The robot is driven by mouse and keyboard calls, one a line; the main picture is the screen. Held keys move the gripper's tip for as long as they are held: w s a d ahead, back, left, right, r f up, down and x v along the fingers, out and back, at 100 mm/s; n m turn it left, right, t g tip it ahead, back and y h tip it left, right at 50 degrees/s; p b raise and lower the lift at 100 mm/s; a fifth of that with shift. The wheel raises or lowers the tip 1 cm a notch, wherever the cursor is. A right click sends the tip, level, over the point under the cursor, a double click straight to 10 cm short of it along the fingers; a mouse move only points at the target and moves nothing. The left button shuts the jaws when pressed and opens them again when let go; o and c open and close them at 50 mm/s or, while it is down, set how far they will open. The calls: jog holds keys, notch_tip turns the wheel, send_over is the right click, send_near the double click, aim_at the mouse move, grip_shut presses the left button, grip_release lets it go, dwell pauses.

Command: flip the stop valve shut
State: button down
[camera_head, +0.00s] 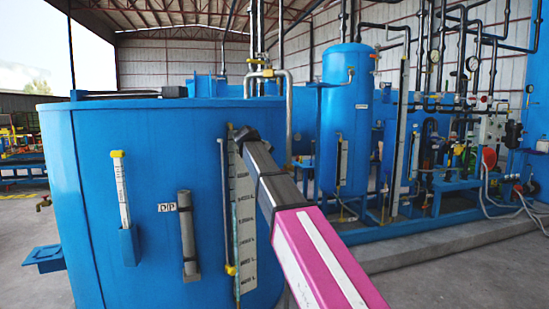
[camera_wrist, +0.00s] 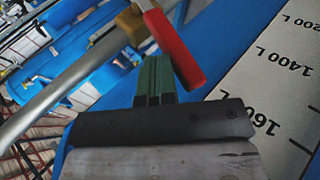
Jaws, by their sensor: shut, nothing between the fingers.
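The stop valve shows in the wrist view as a brass body (camera_wrist: 133,24) on a silver pipe, with a flat red lever handle (camera_wrist: 174,46) slanting down to the right. My gripper (camera_wrist: 155,62) has its green fingers together with nothing between them. The fingertips are just below the brass body and beside the left side of the red handle. I cannot tell whether they touch it. In the head view my gripper (camera_head: 242,133) is at the upper part of the tank's scale, and I cannot make out the red handle there.
The blue tank (camera_head: 150,150) stands close in front, with a white litre scale (camera_head: 246,220) that also shows in the wrist view (camera_wrist: 275,85). A silver pipe (camera_wrist: 60,85) runs left of my fingers. A blue upright vessel (camera_head: 346,120) and pipework stand behind on the right.

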jog(key=shift+s+a+f+t+h, duration=0.15)
jog(key=shift+a+f+h, duration=0.15)
jog(key=shift+f, duration=0.3)
jog(key=shift+w+a+f+t+h, duration=0.15)
jog(key=shift+f+h, duration=0.2)
jog(key=shift+f, duration=0.25)
jog(key=shift+s+a+f+t+h, duration=0.15)
jog(key=shift+a+f+h, duration=0.15)
jog(key=shift+f, duration=0.45)
jog(key=shift+r, duration=0.45)
jog(key=r, duration=0.3)
jog(key=shift+w, duration=0.2)
jog(key=v, duration=1)
jog(key=shift+s+a, duration=0.2)
